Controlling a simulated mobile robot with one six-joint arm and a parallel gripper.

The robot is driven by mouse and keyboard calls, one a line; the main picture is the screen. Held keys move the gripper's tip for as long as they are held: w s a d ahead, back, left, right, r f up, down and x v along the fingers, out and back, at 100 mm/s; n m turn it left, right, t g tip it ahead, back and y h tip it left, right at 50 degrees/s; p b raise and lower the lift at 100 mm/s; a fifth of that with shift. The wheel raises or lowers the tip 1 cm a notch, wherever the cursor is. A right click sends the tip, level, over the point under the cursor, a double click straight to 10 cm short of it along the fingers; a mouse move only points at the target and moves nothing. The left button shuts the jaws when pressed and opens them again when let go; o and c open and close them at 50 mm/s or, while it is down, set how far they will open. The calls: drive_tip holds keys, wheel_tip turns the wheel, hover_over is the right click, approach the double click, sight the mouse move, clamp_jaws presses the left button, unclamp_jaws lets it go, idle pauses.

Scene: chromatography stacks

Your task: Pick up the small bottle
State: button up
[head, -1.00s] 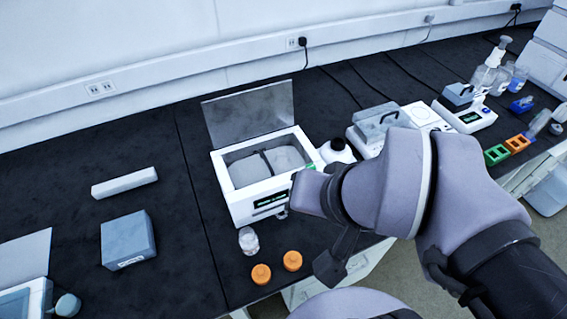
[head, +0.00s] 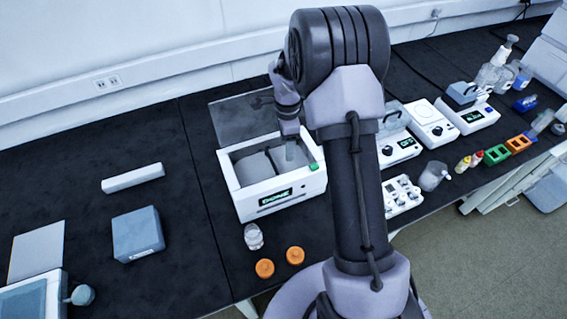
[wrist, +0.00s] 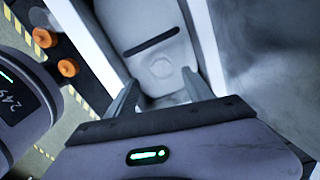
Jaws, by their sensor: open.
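A small clear bottle (head: 253,237) stands upright on the dark bench in the head view, just in front of the white box-shaped machine (head: 240,192). My gripper (head: 291,150) is above the machine's open top, behind and to the right of the bottle, and apart from it. In the wrist view my gripper (wrist: 161,86) is open and empty, with its two fingers spread over the grey part (wrist: 160,50) inside the machine.
Two orange caps (head: 264,268) (head: 295,255) lie on the bench near the bottle; they also show in the wrist view. The machine's raised lid (head: 243,116) stands behind it. A blue-grey block (head: 138,235) stands left, with clear bench between it and the bottle.

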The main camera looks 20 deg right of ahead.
drive_tip(key=f+b, duration=0.1)
drive_tip(key=f, duration=0.3)
drive_tip(key=f+b, duration=0.1)
drive_tip(key=f, duration=0.4)
drive_tip(key=shift+w+d+f+b, duration=0.1)
drive_tip(key=shift+w+b, duration=0.1)
drive_tip(key=shift+b, duration=0.2)
drive_tip(key=shift+c, duration=0.2)
drive_tip(key=shift+r, duration=0.2)
clamp_jaws()
